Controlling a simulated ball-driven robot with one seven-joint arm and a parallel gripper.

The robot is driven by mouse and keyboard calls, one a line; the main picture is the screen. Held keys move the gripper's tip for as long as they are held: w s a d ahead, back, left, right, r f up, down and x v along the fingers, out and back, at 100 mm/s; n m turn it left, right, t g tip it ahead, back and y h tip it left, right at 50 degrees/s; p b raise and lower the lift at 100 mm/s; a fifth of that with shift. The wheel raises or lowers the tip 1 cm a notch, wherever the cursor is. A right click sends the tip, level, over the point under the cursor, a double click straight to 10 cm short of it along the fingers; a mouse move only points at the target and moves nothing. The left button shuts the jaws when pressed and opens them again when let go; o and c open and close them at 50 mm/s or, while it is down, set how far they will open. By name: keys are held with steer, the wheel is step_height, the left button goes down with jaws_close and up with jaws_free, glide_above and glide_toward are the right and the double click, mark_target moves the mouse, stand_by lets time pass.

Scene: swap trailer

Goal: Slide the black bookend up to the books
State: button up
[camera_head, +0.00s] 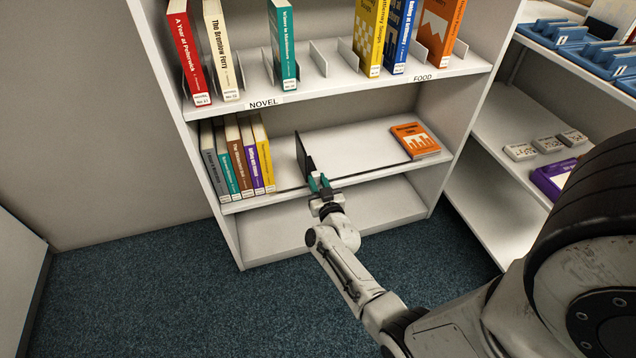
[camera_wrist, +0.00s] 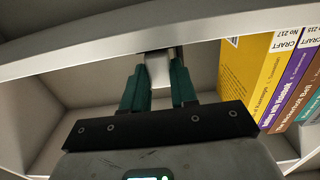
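The black bookend (camera_head: 303,157) stands upright on the middle shelf in the head view, right of the row of books (camera_head: 236,158). A strip of bare shelf lies between it and the yellow end book (camera_head: 263,152). My gripper (camera_head: 319,182) is at the shelf's front edge, just in front of and slightly right of the bookend's lower front. In the wrist view, the teal fingers of my gripper (camera_wrist: 160,72) are apart, pointing at the shelf lip. A dark piece and a pale patch show between them; contact with the bookend is unclear. The books (camera_wrist: 268,75) are at right there.
An orange book (camera_head: 415,140) lies flat at the shelf's right. A dark line runs along the shelf front (camera_head: 375,172). The upper shelf (camera_head: 335,88) holds upright books and metal dividers. Side shelves at right hold blue trays (camera_head: 575,38) and a purple item (camera_head: 553,178).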

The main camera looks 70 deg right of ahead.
jaws_close()
steer(key=w+a+p, duration=0.4)
steer(key=w+a, duration=0.2)
steer(key=w, duration=0.1)
steer(key=shift+w+a, duration=0.1)
steer(key=o, duration=0.5)
jaws_free()
steer(key=shift+o, duration=0.2)
